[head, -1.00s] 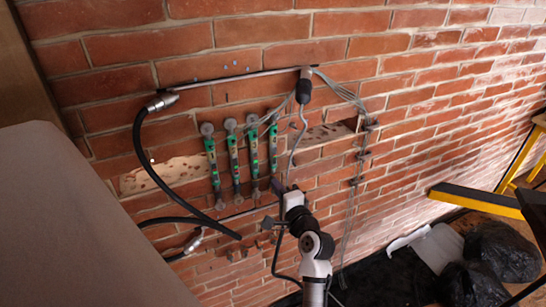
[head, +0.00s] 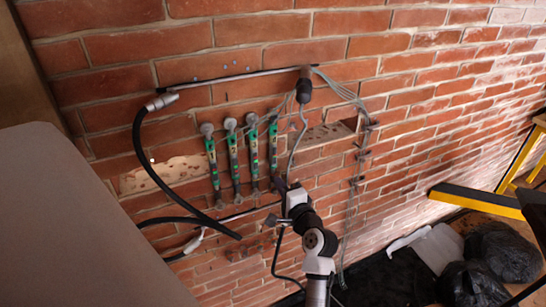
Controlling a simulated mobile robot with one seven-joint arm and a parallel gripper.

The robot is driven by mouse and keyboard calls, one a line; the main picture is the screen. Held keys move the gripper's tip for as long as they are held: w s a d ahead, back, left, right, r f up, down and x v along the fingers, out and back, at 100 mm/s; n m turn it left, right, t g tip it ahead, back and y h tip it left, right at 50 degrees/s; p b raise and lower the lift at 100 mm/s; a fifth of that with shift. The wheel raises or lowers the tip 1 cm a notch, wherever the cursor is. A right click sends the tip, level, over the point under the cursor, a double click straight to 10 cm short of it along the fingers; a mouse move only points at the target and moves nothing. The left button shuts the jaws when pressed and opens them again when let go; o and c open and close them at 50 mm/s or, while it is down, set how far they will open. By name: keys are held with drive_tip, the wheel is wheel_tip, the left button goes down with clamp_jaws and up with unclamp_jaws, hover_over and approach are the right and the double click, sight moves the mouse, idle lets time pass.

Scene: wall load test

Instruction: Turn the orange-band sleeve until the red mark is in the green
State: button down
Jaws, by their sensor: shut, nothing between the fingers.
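Several slim upright green-bodied devices hang side by side on the brick wall, among them the leftmost one (head: 212,160) and the rightmost one (head: 273,148). Each has a round grey head on top and a grey lower end. I cannot make out which sleeve carries the orange band, nor the red mark or its green zone, at this size. My gripper (head: 281,187) is small and dark, close to the lower end of the rightmost device. It is shut and holds nothing visible. I cannot tell whether it touches the device. My wrist partly hides the wall below it.
A dark cylinder (head: 304,88) hangs from the upper rail (head: 225,77), its cable running down near my gripper. Grey cables (head: 345,92) lie to its right. A thick black hose (head: 139,150) loops at left. Black bags (head: 490,255) lie at lower right.

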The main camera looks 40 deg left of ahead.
drive_tip(key=shift+w+a, duration=0.15)
drive_tip(key=shift+a, duration=0.2)
drive_tip(key=shift+s+a, duration=0.1)
drive_tip(key=shift+s, duration=0.2)
idle(0.4)
idle(0.4)
drive_tip(key=shift+s+d+p, duration=0.2)
drive_tip(key=shift+d+p, duration=0.1)
drive_tip(key=shift+d, duration=0.15)
drive_tip(key=shift+w, duration=0.3)
drive_tip(key=shift+w+a, duration=0.15)
drive_tip(key=shift+a, duration=0.1)
idle(0.5)
drive_tip(key=shift+a, duration=0.15)
